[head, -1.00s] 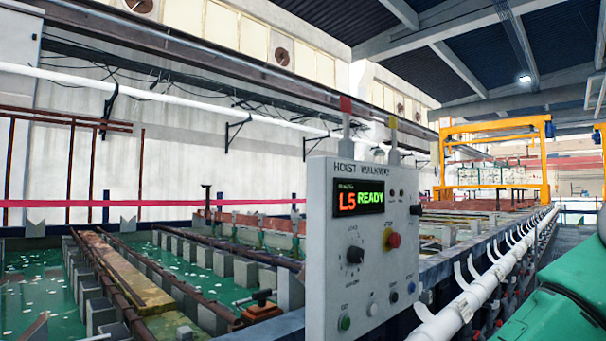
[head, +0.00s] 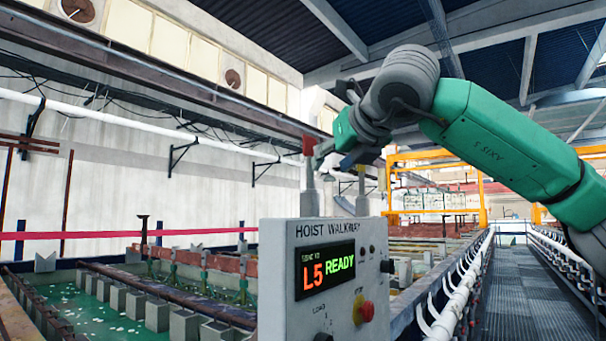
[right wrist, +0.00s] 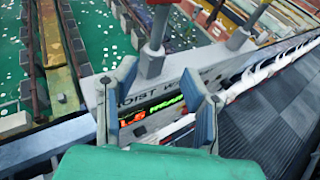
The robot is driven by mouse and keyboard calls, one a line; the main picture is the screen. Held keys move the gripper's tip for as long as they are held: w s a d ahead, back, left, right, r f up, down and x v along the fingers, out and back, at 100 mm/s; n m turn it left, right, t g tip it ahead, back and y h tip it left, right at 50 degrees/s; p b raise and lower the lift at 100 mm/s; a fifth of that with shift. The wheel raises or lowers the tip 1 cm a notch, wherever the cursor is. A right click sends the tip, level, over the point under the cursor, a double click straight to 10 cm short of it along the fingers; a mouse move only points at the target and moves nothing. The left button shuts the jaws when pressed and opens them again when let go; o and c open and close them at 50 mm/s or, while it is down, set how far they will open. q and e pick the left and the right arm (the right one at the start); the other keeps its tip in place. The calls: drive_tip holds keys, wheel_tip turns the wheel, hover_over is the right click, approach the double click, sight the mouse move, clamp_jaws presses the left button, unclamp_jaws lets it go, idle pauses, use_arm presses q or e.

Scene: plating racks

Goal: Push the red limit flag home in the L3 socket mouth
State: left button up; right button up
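The red limit flag (head: 309,145) stands upright on a pale post on top of a grey control box (head: 281,239) at the lower middle of the head view. The post's lower part and grey foot (right wrist: 153,62) show in the right wrist view, with red at the top edge. My right gripper (head: 338,160) is just right of the flag in the head view. Its two fingers (right wrist: 162,80) are spread with nothing between them, and the box's top edge lies beyond. I cannot tell whether a finger touches the flag. No socket marked L3 is readable. My left gripper is not in view.
The box is lettered HOIST WALKWAY, and its display (head: 325,270) reads L5 READY. A second post (head: 361,190) stands on the box to the right. Green tanks (head: 70,305) lie left and behind. A white pipe (head: 455,290) and grey walkway (head: 505,290) run along the right.

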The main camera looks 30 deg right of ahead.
sight(312, 182)
drive_tip(key=p+x, duration=0.1)
drive_tip(key=x, duration=0.4)
drive_tip(key=p+x, duration=0.1)
drive_tip(key=x, duration=0.4)
drive_tip(key=shift+w+a+f, duration=0.1)
drive_tip(key=shift+w+a, duration=0.05)
drive_tip(key=shift+w, duration=0.2)
drive_tip(key=shift+s, duration=0.2)
clamp_jaws()
